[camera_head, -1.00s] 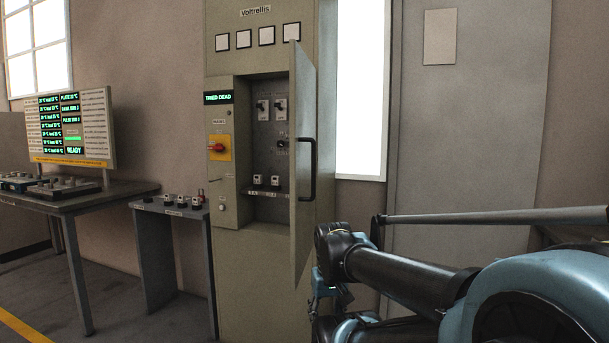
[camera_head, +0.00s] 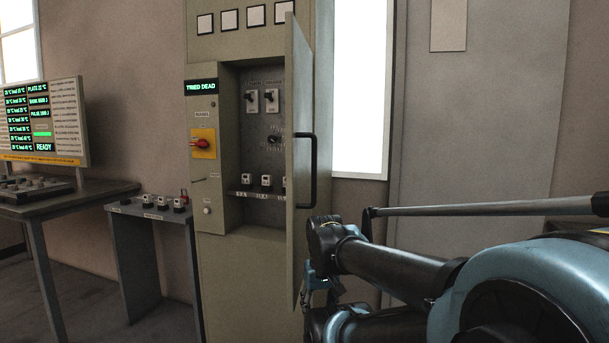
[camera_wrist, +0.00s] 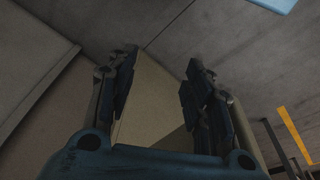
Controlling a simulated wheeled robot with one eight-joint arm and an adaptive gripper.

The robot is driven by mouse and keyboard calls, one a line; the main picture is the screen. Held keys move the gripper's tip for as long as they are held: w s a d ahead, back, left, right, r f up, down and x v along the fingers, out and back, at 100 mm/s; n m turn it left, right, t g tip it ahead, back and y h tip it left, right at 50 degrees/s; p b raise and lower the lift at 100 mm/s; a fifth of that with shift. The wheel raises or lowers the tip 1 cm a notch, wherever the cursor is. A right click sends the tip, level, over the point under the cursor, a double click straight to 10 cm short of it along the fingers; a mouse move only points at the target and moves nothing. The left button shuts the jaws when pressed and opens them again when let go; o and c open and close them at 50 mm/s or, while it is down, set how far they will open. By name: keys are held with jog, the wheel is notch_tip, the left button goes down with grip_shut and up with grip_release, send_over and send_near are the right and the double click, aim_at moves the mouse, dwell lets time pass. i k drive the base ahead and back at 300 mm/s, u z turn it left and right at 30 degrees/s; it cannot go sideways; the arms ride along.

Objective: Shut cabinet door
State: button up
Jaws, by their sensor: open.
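The cabinet (camera_head: 245,290) is tall and beige, with its recess of switches exposed. Its door (camera_head: 300,90) stands swung open, seen nearly edge-on at the recess's right side, with a dark handle (camera_head: 313,170) on its outer face. My gripper (camera_head: 318,290) is low, at the right of the door's lower part, partly hidden by my arm. In the wrist view my gripper (camera_wrist: 160,85) has its two fingers apart, with a beige surface visible beyond and between them. I cannot tell whether it touches the door.
A small grey table (camera_head: 150,212) with switches stands left of the cabinet. A desk (camera_head: 70,200) with a lit display board (camera_head: 45,120) is further left. A bright window (camera_head: 360,90) and a grey door panel (camera_head: 470,120) are at the right. Some floor is clear at lower left.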

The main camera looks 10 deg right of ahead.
aim_at(301, 143)
jog(key=k, duration=0.5)
jog(key=u, duration=0.65)
jog(key=k, duration=0.65)
jog(key=z, duration=0.45)
